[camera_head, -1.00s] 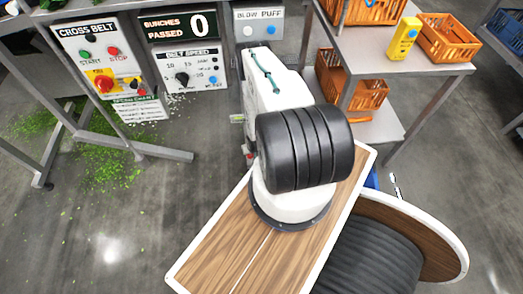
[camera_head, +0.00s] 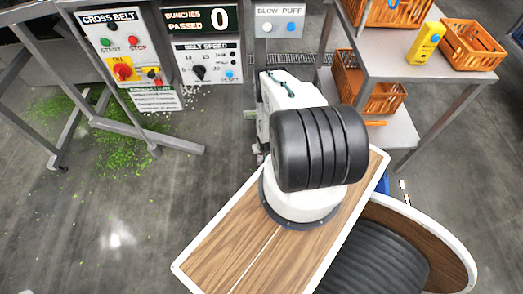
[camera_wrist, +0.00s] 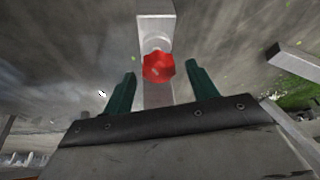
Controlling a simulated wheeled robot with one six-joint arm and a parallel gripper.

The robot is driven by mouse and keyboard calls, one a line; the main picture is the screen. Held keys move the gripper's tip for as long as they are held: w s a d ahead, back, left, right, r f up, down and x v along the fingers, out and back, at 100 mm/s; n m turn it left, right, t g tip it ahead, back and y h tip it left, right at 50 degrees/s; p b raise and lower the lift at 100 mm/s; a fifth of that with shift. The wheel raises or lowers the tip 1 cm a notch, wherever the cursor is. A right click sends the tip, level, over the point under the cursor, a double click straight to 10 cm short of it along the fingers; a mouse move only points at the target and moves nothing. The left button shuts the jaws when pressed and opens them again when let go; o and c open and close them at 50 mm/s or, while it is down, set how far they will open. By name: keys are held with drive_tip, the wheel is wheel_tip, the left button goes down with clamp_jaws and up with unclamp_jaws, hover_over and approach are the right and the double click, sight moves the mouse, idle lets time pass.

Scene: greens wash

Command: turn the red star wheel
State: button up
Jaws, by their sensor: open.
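The red star wheel (camera_wrist: 158,67) shows in the wrist view, on the end of a pale metal bracket (camera_wrist: 154,22). My gripper (camera_wrist: 161,74) has its two dark green fingers spread, one on each side of the wheel in the picture. A gap shows between each finger and the wheel. I cannot tell how far the wheel is in front of the fingertips. In the head view my own arm covers most of the area around my gripper, and I cannot make out the wheel clearly there.
In the head view, a cross belt panel (camera_head: 108,43) and a belt speed panel (camera_head: 215,62) stand at the back left. A metal table (camera_head: 410,62) with orange crates (camera_head: 470,43) and a yellow device (camera_head: 426,40) is at the right.

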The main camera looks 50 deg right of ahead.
drive_tip(key=shift+c, duration=0.4)
drive_tip(key=c, duration=0.9)
drive_tip(key=shift+d, duration=0.15)
drive_tip(key=shift+m, duration=0.3)
drive_tip(key=shift+w+m+g+h, duration=0.1)
drive_tip(key=shift+m+g+h, duration=0.25)
drive_tip(key=shift+m, duration=0.65)
drive_tip(key=m, duration=0.2)
drive_tip(key=m+g+h, duration=0.1)
drive_tip(key=m, duration=0.1)
drive_tip(key=shift+w+a+m+g, duration=0.15)
drive_tip(key=shift+a+m+g, duration=0.05)
drive_tip(key=shift+m+g, duration=0.1)
drive_tip(key=m+g, duration=0.1)
drive_tip(key=m, duration=0.2)
drive_tip(key=m+g, duration=0.1)
drive_tip(key=m, duration=0.2)
drive_tip(key=shift+w, duration=0.1)
